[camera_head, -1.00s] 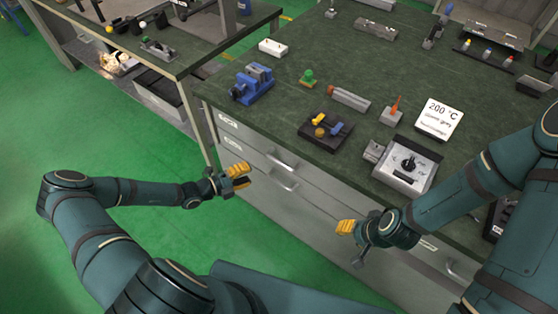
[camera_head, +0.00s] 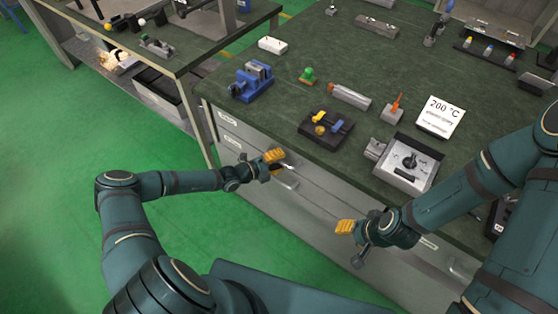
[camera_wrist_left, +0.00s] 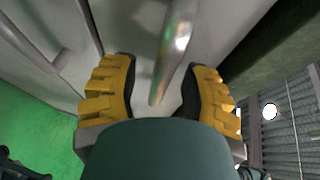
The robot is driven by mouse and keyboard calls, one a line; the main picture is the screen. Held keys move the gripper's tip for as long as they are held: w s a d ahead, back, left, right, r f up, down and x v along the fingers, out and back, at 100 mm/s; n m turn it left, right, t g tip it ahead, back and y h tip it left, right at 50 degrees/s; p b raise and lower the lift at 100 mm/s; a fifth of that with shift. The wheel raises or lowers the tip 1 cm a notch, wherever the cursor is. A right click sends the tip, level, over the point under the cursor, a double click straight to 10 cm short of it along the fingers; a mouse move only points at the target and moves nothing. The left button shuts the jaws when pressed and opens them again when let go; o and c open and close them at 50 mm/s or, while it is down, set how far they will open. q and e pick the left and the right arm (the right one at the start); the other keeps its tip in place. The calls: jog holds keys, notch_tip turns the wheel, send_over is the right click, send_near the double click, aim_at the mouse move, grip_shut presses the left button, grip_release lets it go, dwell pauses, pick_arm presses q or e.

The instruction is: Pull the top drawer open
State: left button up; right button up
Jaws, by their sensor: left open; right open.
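The light grey top drawer (camera_head: 247,138) lies under the front edge of the green workbench and appears shut. Its metal bar handle (camera_head: 288,167) is partly hidden behind my left gripper (camera_head: 276,163) in the head view. In the left wrist view, the handle (camera_wrist_left: 178,45) runs between the two yellow fingers of my left gripper (camera_wrist_left: 158,92), which are open with a gap on each side. My right gripper (camera_head: 345,227) is open and empty, in front of the drawer fronts further right.
Another bar handle (camera_wrist_left: 28,42) shows at the left of the wrist view. The benchtop (camera_head: 230,95) above holds a blue vise (camera_head: 251,82), a black tray (camera_head: 325,129) and a grey heater box (camera_head: 407,164). Green floor (camera_head: 60,200) is free at left.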

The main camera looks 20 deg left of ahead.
pick_arm(q)
grip_shut()
jog(key=shift+s, duration=0.1)
jog(key=s+a+p, duration=0.2)
jog(key=s+a, duration=0.2)
jog(key=s, duration=0.7)
jog(key=s+a+p, duration=0.3)
jog(key=s, duration=0.7)
jog(key=shift+s+a, duration=0.35)
jog(key=shift+a, duration=0.05)
grip_release()
jog(key=shift+a, duration=0.1)
